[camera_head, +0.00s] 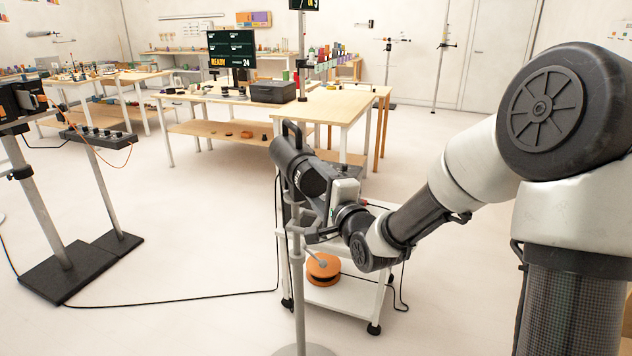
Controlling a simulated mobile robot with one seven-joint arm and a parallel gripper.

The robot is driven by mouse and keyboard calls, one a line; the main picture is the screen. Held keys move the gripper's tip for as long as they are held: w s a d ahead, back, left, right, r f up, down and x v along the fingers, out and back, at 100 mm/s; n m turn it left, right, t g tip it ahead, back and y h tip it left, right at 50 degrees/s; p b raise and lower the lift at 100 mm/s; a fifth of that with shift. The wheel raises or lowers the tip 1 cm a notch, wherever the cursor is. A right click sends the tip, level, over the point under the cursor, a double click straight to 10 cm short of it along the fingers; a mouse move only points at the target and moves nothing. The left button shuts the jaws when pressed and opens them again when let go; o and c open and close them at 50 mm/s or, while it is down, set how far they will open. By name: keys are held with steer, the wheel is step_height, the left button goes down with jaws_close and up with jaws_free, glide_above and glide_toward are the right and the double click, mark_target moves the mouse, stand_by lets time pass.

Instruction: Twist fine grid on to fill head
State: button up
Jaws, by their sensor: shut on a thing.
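The fill head (287,158) is a black cylinder with a handle on top, tilted on a grey stand (299,285) near the middle of the view. Its front end faces down and to the right, towards my arm. My gripper (326,196) is at that front end, shut on a dark round piece that appears to be the fine grid (313,183). My gripper and wrist hide most of the grid. I cannot tell whether the grid touches the head or is seated on it.
A white cart (345,297) with an orange round item (323,268) on its lower shelf stands behind the stand. A wooden table (335,106) with a black case (273,92) is farther back. A black-based stand (62,268) and a floor cable (170,301) are left. Open floor lies between.

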steer(key=shift+r, duration=0.1)
steer(key=shift+r+m+p, duration=0.1)
steer(key=shift+m+p, duration=0.5)
steer(key=shift+p, duration=0.05)
steer(key=shift+a+m+p, duration=0.1)
steer(key=shift+m+p, duration=0.55)
steer(key=shift+m, duration=0.25)
steer(key=shift+m+p, duration=1)
steer(key=shift+m, duration=0.5)
steer(key=shift+a+p, duration=0.1)
steer(key=shift+p, duration=0.35)
steer(key=shift+m+p, duration=0.7)
steer(key=shift+m, duration=0.8)
